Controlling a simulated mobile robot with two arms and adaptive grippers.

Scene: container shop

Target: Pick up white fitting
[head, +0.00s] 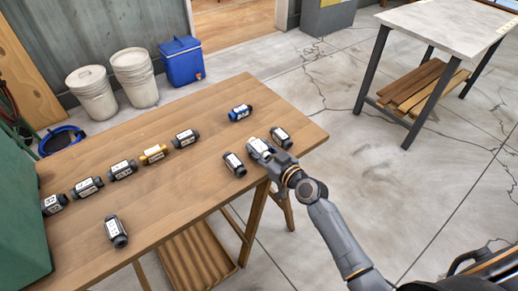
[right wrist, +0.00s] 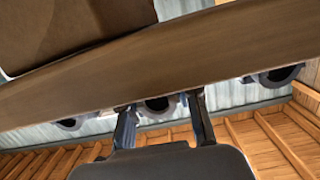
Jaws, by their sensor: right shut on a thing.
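My right gripper (head: 267,153) is at the right end of the wooden table. It is shut on a fitting (head: 257,145) whose white upper face shows in the head view; the gripper hides part of it. In the right wrist view, the dark round end of this fitting (right wrist: 157,104) shows between the two fingers (right wrist: 163,118). Whether it touches the table is unclear. A dark fitting with a white label (head: 234,164) lies just left of the gripper, and another (head: 281,137) lies just right of it. My left gripper is not in view.
A blue fitting (head: 240,112), a yellow fitting (head: 154,153) and several dark ones lie elsewhere on the wooden table (head: 190,195). A green box (head: 22,215) stands at its left end. White buckets (head: 92,92) and a blue cooler (head: 182,62) stand behind. A second table (head: 450,25) is at right.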

